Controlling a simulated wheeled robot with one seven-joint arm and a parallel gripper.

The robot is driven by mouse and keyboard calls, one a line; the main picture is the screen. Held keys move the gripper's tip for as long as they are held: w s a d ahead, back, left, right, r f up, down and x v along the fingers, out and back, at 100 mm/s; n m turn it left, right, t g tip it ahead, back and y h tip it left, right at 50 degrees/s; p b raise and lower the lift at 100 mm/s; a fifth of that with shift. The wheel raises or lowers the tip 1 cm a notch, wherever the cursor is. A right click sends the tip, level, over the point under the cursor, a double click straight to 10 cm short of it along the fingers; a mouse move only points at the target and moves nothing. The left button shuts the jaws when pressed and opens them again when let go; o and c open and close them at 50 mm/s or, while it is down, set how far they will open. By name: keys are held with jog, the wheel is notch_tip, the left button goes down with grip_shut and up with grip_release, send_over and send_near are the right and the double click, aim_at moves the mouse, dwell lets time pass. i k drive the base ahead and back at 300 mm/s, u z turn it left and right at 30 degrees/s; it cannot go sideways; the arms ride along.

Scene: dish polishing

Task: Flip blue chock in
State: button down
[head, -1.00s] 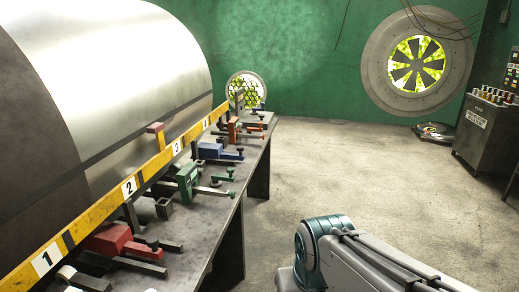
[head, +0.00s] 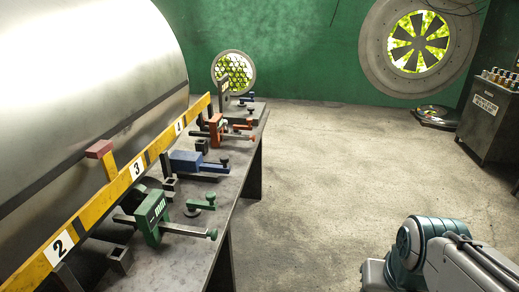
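The blue chock (head: 187,161) is a blue block on a dark metal bar. It lies on the workbench (head: 226,187) near the yellow numbered rail (head: 127,182), between a green chock (head: 153,216) and an orange-red one (head: 216,129). A dark bar with a small blue-topped knob (head: 222,163) sticks out to its right. The large metal drum (head: 85,90) stands behind the rail. My arm shows at the lower right, well apart from the bench; its gripper is out of view.
A smaller blue part (head: 248,98) sits at the bench's far end. Open concrete floor (head: 320,180) lies right of the bench.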

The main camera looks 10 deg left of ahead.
aim_at(179, 160)
jog(key=u, duration=0.5)
jog(key=i, duration=0.95)
jog(key=u, duration=0.75)
